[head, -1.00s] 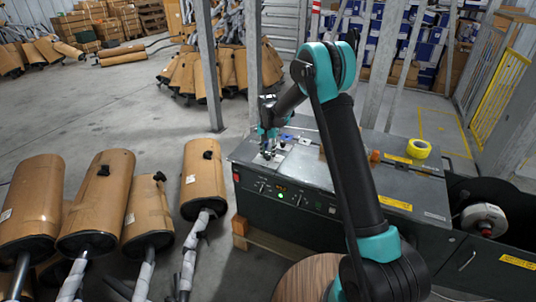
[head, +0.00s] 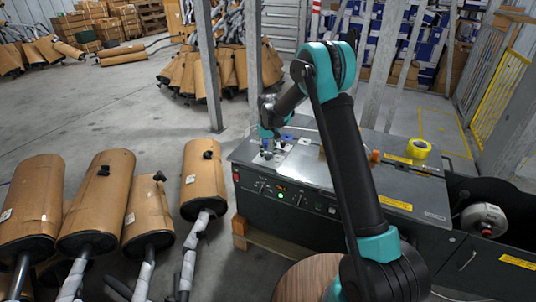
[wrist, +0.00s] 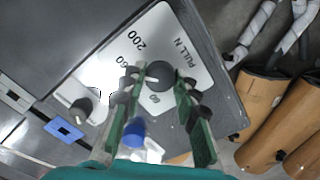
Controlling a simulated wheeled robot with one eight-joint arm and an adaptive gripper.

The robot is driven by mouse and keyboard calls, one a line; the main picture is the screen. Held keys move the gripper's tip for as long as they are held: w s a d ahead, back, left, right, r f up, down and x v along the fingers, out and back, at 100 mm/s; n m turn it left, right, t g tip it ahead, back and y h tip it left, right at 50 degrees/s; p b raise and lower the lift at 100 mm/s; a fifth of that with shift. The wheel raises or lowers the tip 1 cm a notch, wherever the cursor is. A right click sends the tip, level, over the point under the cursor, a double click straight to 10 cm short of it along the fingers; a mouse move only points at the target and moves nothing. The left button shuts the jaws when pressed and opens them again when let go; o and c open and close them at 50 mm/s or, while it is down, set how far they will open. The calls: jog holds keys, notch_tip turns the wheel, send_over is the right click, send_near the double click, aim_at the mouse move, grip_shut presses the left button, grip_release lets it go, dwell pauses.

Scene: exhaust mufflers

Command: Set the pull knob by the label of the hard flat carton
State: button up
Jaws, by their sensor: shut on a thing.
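The pull knob (wrist: 160,75) is dark and round, with a pale pointer mark on its left. It sits on a white dial plate (wrist: 152,42) printed "PULL N", with "200" and other numbers around it. In the wrist view my gripper (wrist: 161,80) has its green fingers on either side of the knob and is shut on it. In the head view my gripper (head: 267,148) is over the left end of the dark machine top (head: 310,180), and the knob is too small to make out. I cannot pick out a hard flat carton or its label.
A second dark knob (wrist: 82,107) on a white plate is left of the dial, near a blue piece (wrist: 65,130).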

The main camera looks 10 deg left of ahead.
aim_at(268, 154)
jog(key=shift+n, duration=0.3)
jog(key=o, duration=1.2)
jog(key=shift+c, duration=0.2)
notch_tip(268, 154, up, 12)
